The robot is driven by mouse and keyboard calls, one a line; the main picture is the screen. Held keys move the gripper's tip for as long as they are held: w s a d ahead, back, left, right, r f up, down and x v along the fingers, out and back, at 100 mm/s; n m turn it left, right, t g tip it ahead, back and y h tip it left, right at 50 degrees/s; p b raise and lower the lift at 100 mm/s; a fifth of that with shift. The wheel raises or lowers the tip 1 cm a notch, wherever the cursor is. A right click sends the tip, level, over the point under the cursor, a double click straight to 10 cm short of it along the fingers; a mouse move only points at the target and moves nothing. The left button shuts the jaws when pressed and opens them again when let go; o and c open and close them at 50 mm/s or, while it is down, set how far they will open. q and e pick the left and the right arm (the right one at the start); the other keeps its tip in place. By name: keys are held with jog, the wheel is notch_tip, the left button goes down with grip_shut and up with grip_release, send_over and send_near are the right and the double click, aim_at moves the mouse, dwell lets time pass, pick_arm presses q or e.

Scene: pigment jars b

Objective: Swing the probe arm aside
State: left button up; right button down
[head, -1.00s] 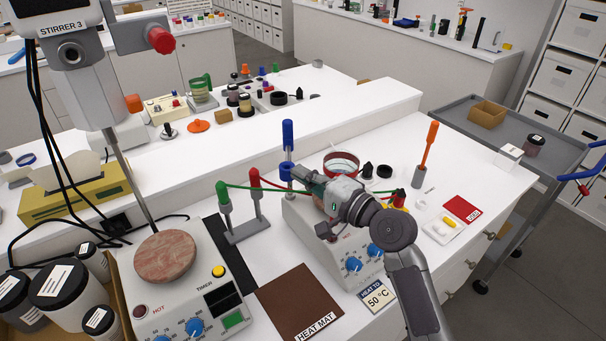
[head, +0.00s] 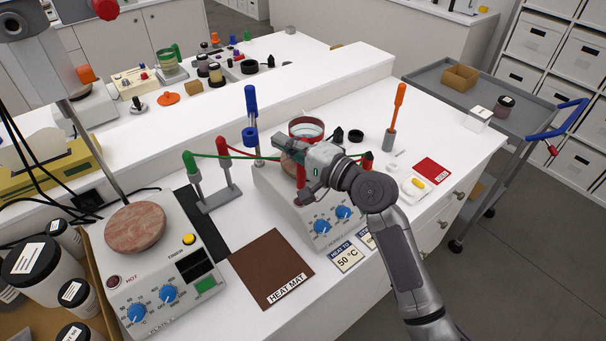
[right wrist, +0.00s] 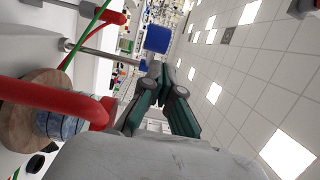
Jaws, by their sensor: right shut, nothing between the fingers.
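A thick red bar with a bent end (right wrist: 60,100) crosses in front of a round stone-like plate (right wrist: 30,115) in the right wrist view. It may be the probe arm; I cannot tell for sure. In the head view a red piece (head: 300,176) shows below my right gripper (head: 277,142), over the right hotplate (head: 290,205). The gripper hides much of that plate. My right gripper (right wrist: 158,72) is shut and empty. My left gripper is not in view.
Green and red leads (head: 238,156) run from a grey stand (head: 218,198) towards the right hotplate. A glass dish with a red rim (head: 306,128) stands behind. An orange-handled tool (head: 398,98) stands upright to the right. A brown heat mat (head: 270,268) lies in front.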

jog(key=s+d+b, duration=0.2)
jog(key=s, duration=0.7)
jog(key=s+d+f+n+g+h, duration=0.1)
jog(key=s+d+f+h, duration=0.15)
jog(key=f, duration=0.35)
jog(key=s+d+f+n+h, duration=0.2)
jog(key=s+d+f, duration=0.1)
jog(key=d+f, duration=0.15)
jog(key=s+d+f+n+g+h, duration=0.1)
jog(key=s+d+f+h, duration=0.2)
jog(key=f, duration=0.3)
jog(key=s+d+f+n+g+h, duration=0.3)
jog(key=s+d+f, duration=0.2)
jog(key=s+d, duration=0.25)
jog(key=s+d+f+n+g+h, duration=0.2)
jog(key=s+d+f+h, duration=0.2)
jog(key=s+d, duration=0.35)
notch_tip(320, 180, down, 31)
jog(key=s+g+b, duration=0.2)
jog(key=s+b, duration=0.1)
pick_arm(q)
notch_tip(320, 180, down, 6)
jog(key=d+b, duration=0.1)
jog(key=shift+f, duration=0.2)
pick_arm(e)
jog(key=s+d+f, duration=0.2)
jog(key=s+f, duration=1.3)
jog(key=f, duration=0.1)
jog(key=shift+d+n+g, duration=0.3)
jog(key=shift+d, duration=0.1)
